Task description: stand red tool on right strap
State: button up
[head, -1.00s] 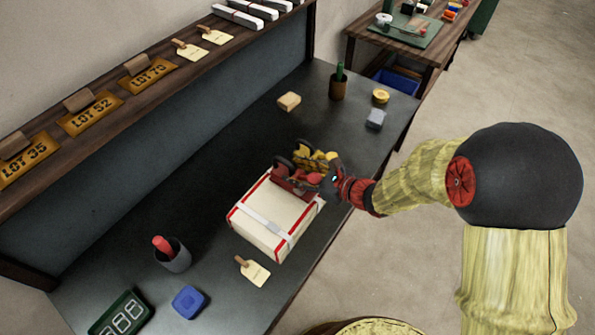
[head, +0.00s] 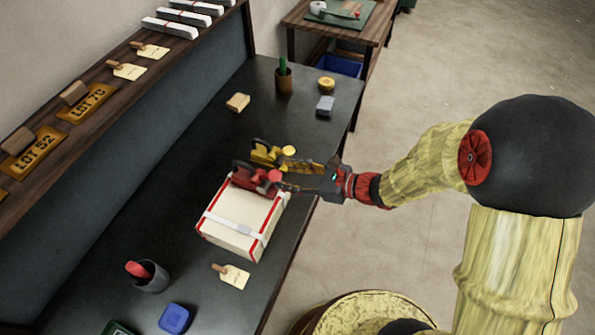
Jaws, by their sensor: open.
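A pale box (head: 240,212) with red edge bands lies on the dark bench. A white strap (head: 229,228) crosses its near part. The red tool (head: 256,179) is on the far end of the box top; I cannot tell whether a second strap lies under it. A similar yellow tool (head: 267,154) is just beyond it, partly behind my gripper. My gripper (head: 288,178) is open, on the right of the red tool and close to its right end. I cannot tell whether the fingers touch it.
A tan block (head: 238,102), a brown cup (head: 283,82), a yellow roll (head: 326,83) and a grey block (head: 325,106) stand farther back. A grey cup with a red item (head: 148,276), a blue item (head: 174,317) and a paper tag (head: 232,276) lie nearer. The bench left of the box is clear.

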jog(key=s+d+r+n+g+h, duration=0.3)
jog(key=s+r+n+g, duration=0.1)
jog(key=s+r+n, duration=0.8)
jog(key=s+d+r+n+t+h, duration=0.2)
jog(key=d+r+n+h, duration=0.1)
jog(key=d, duration=0.6)
jog(key=s+d+r+n+t+h, duration=0.1)
jog(key=d+r+n+h, duration=0.3)
jog(key=d, duration=0.5)
jog(key=s+n+h, duration=0.1)
jog(key=n+h, duration=0.1)
jog(key=n, duration=0.1)
jog(key=shift+s+d+n+t, duration=0.15)
jog(key=shift+s+n+t, duration=0.15)
jog(key=shift+n+t, duration=0.1)
